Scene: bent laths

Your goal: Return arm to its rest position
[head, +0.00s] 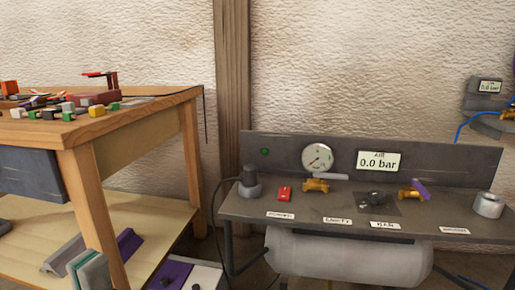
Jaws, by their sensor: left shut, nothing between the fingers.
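My left gripper (88,265) shows at the bottom left, in front of the wooden bench's near leg. Only its grey, green-edged fingertips are in the picture. They are together, with nothing seen between them. The rest of my left arm is below the frame. My right gripper is not in view.
A wooden bench (150,107) with small coloured parts on top and a lower shelf (150,255) stands left. A dark air panel (285,148) with a gauge (317,157), a display (379,161) reading 0.0 bar and valves stands right, above a grey tank (345,258).

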